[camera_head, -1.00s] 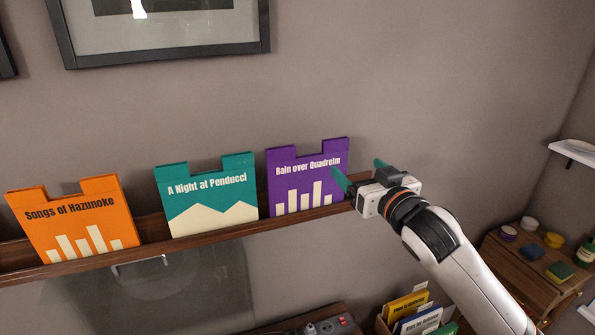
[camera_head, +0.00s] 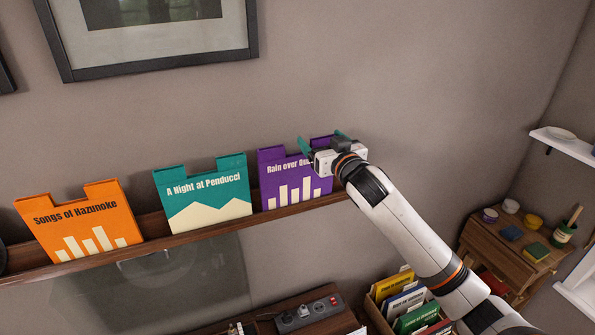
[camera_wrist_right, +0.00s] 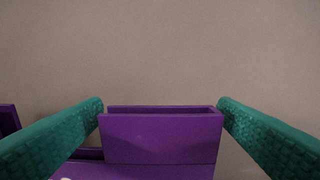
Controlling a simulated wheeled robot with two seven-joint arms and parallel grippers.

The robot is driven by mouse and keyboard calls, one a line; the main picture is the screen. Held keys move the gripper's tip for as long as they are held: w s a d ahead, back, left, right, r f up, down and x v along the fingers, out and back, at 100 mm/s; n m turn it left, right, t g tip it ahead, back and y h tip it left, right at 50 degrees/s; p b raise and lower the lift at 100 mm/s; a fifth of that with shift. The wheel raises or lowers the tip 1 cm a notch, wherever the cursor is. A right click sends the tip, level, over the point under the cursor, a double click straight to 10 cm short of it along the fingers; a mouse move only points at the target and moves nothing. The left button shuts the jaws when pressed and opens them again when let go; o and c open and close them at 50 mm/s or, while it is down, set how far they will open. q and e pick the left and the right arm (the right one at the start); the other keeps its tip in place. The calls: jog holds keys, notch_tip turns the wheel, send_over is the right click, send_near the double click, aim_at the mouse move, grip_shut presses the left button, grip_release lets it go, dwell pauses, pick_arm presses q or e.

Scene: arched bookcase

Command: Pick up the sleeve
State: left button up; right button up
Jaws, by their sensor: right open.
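Three record sleeves lean on a wall ledge (camera_head: 155,245). They are the orange "Songs of Hazunoke" sleeve (camera_head: 85,225), the teal "A Night at Penducci" sleeve (camera_head: 203,195) and the purple "Rain over Quadrelm" sleeve (camera_head: 290,185). My right gripper (camera_head: 322,143) is at the upper right of the purple sleeve and hides part of its title and its right raised tab. In the right wrist view the purple sleeve (camera_wrist_right: 160,135) has its tab between the two green fingers, with the jaws open. A small gap shows by the tab's left side; contact on the right is unclear. My left gripper is out of view.
A framed picture (camera_head: 160,67) hangs above the ledge. Below are a power strip (camera_head: 308,313), a crate of sleeves (camera_head: 376,312) and a wooden stand with small pots (camera_head: 487,255). A white shelf (camera_head: 570,145) is on the right wall.

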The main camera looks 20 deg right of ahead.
jog(key=shift+w, duration=0.1)
jog(key=shift+c, duration=0.5)
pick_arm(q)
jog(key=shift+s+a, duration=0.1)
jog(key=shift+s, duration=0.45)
pick_arm(e)
jog(key=c, duration=1.2)
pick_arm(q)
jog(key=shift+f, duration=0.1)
pick_arm(e)
jog(key=shift+r, duration=0.1)
